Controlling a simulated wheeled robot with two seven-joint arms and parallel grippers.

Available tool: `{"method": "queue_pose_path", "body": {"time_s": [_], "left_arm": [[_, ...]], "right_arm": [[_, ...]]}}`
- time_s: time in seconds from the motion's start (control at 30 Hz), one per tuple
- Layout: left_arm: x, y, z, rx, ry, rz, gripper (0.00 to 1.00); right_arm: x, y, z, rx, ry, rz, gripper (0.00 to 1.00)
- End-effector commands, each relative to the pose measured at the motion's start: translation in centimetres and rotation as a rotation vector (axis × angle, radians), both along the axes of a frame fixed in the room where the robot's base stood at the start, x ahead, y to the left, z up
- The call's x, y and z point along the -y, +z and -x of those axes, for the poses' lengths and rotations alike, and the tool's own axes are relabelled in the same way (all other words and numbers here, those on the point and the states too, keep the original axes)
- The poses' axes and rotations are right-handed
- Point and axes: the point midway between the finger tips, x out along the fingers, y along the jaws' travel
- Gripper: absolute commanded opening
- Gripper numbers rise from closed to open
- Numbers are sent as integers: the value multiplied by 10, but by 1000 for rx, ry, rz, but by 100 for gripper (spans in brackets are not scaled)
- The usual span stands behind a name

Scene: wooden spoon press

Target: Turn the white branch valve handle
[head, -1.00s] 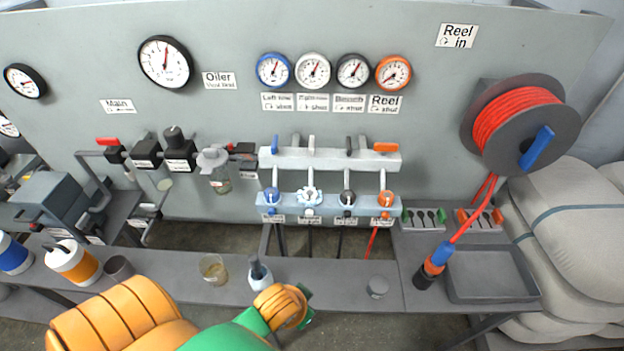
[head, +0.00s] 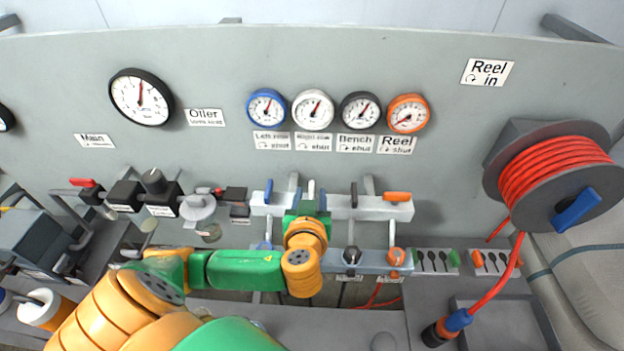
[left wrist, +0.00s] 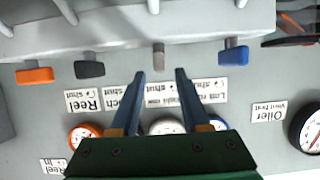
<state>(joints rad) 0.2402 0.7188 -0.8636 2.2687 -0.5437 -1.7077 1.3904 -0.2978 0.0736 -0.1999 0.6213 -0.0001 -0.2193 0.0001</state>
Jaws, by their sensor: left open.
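The white branch valve handle (head: 311,188) stands on the light manifold, between the blue handle (head: 268,191) and the black handle (head: 354,194). In the left wrist view, upside down, the white handle (left wrist: 158,56) looks greyish and lines up with the gap between my fingertips. My left gripper (head: 309,197) is at the manifold, just below the white handle in the head view. In the left wrist view its fingers (left wrist: 161,72) are open and straddle that line; contact cannot be told. The lower white knob is hidden behind my arm. My right gripper is not in view.
The orange handle (head: 397,197) sits at the manifold's right end. Gauges, including a white one (head: 313,108), are on the panel above. A lower rail with black (head: 352,255) and orange knobs runs beneath. A red hose reel (head: 553,175) is at the right.

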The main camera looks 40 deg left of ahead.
Motion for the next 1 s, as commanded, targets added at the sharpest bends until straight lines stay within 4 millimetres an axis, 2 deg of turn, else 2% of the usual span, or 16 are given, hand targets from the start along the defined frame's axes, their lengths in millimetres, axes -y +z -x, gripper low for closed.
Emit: {"method": "queue_pose_path", "body": {"time_s": [0.1,0.2,0.47,0.5,0.6,0.67,1.0], "left_arm": [[-12,-6,-17,-1,3,-3,46],[-17,-11,-26,-2,2,-1,46],[-18,-15,-29,-3,0,2,46],[-18,-15,-29,-3,0,2,41],[-18,-15,-29,-3,0,2,14],[-18,-15,-29,-3,0,2,0],[-18,-15,-29,-4,-15,2,0]], "right_arm": [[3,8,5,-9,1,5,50],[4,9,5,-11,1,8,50],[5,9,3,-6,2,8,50],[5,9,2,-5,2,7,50],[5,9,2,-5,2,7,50],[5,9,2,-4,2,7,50],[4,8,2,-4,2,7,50]]}}
